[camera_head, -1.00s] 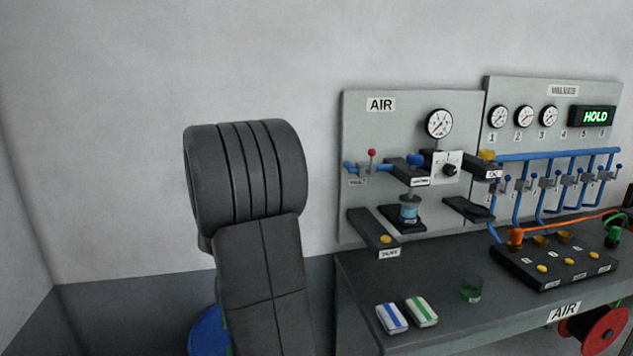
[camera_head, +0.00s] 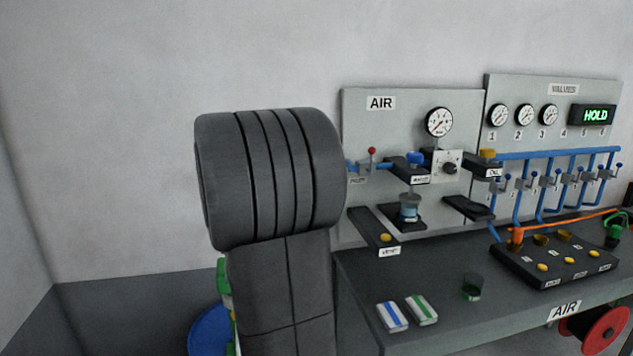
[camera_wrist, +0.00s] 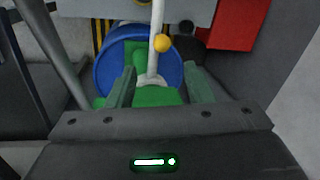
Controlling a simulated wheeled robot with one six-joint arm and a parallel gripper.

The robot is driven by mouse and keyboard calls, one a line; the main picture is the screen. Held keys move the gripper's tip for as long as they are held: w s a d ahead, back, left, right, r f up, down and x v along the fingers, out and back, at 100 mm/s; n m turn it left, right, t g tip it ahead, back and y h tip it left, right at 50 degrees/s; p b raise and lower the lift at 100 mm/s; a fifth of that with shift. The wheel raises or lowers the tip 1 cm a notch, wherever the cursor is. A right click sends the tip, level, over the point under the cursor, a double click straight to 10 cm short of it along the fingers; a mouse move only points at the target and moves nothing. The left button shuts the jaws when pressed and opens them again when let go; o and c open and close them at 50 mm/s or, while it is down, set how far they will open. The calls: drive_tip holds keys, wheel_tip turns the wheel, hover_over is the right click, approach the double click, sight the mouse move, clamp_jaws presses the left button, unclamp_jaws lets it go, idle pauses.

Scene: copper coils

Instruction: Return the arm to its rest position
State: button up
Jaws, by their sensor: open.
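My arm (camera_head: 275,200) stands as a dark grey folded link left of the bench in the head view. Its gripper is out of sight there. In the wrist view my gripper (camera_wrist: 158,85) is open, with its two grey-green fingers apart and nothing held between them. Past the fingers are a blue round drum-like thing (camera_wrist: 108,66), a green piece (camera_wrist: 155,97) and a white rod (camera_wrist: 156,40) with a yellow ball (camera_wrist: 162,43). I cannot tell whether the fingers touch any of these.
The bench (camera_head: 440,315) holds two striped packs (camera_head: 406,313), a dark green cup (camera_head: 472,287) and a black button block (camera_head: 555,262). The AIR panel (camera_head: 390,130) and valve panel (camera_head: 555,140) rise behind. A red box (camera_wrist: 236,22) shows in the wrist view. Wall space above my arm is clear.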

drive_tip(key=f, duration=0.3)
drive_tip(key=a+f, duration=0.1)
drive_tip(key=f, duration=0.3)
drive_tip(key=s+a+f, duration=0.1)
drive_tip(key=f, duration=0.3)
drive_tip(key=shift+a+f+p, duration=0.15)
drive_tip(key=shift+f+p, duration=0.1)
drive_tip(key=shift+p, duration=0.15)
drive_tip(key=shift+s+a+m, duration=0.1)
drive_tip(key=shift+a+m, duration=0.45)
drive_tip(key=shift+m, duration=0.05)
drive_tip(key=shift+r, duration=0.1)
